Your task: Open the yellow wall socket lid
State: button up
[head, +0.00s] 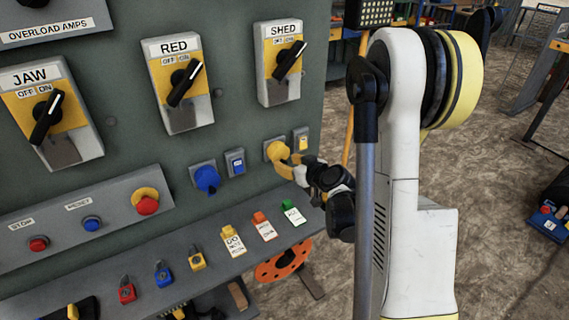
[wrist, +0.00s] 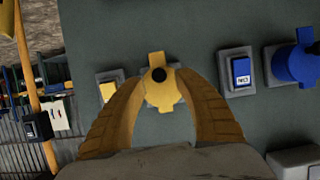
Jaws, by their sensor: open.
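The yellow wall socket lid (head: 277,150) is on a grey plate at the right side of the green panel. In the wrist view the round yellow lid (wrist: 162,94) has tabs at top and bottom and a small black round spot in its upper half. My gripper (head: 293,166) is at the lid's lower right in the head view. In the wrist view my gripper (wrist: 167,76) is open, with one tan finger on each side of the lid. I cannot tell whether the fingers touch it. The lid looks shut against the socket.
A blue socket (head: 207,179) and a blue switch (head: 235,162) sit to the left; a yellow switch (head: 301,139) sits just right of the yellow socket. A grey shelf (head: 190,290) with padlocks and tags runs below. Rotary switch boxes (head: 279,62) are above.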

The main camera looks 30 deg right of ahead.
jog(key=shift+x, duration=0.9)
grip_shut()
jog(key=shift+r, duration=0.1)
